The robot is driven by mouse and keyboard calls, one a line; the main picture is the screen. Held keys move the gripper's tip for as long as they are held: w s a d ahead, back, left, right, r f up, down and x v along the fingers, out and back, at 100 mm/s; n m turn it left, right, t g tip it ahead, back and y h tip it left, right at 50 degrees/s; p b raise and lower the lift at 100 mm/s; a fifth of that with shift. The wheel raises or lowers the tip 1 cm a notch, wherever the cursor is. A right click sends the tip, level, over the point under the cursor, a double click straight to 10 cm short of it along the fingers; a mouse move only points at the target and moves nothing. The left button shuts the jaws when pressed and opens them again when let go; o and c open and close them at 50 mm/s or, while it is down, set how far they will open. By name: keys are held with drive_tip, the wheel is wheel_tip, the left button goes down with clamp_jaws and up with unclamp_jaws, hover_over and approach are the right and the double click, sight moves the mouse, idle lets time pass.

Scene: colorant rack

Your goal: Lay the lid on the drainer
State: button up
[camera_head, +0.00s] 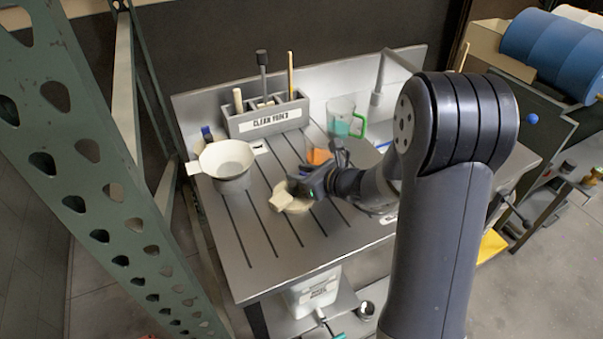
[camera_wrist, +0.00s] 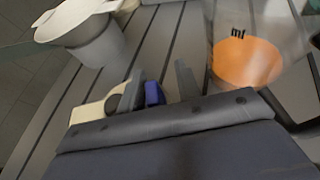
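The drainer (camera_head: 247,235) is a grey metal board with dark parallel grooves, and its grooves also show in the wrist view (camera_wrist: 160,45). My gripper (camera_head: 300,190) is low over the middle of it. A pale cream, rounded piece (camera_head: 290,204), which looks like the lid, is at the gripper's tip, partly covered by it. In the wrist view a cream piece (camera_wrist: 92,110) shows beside the left finger, with a small blue part between the fingers. I cannot tell whether the lid is gripped or lies on the board. The fingers' closing faces are hidden.
A wide cream bowl-shaped strainer (camera_head: 226,158) sits on a grey can at the left. A clear beaker with orange contents (camera_wrist: 246,62) stands close behind my gripper. A grey tool caddy (camera_head: 268,119) and a green-handled jug (camera_head: 343,118) stand at the back. The front-left grooves are clear.

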drive_tip(key=shift+r, duration=0.15)
drive_tip(key=shift+s+d+r, duration=0.1)
drive_tip(key=shift+r, duration=0.05)
drive_tip(key=v, duration=1.1)
drive_tip(key=shift+s+d, duration=0.3)
drive_tip(key=shift+d, duration=0.1)
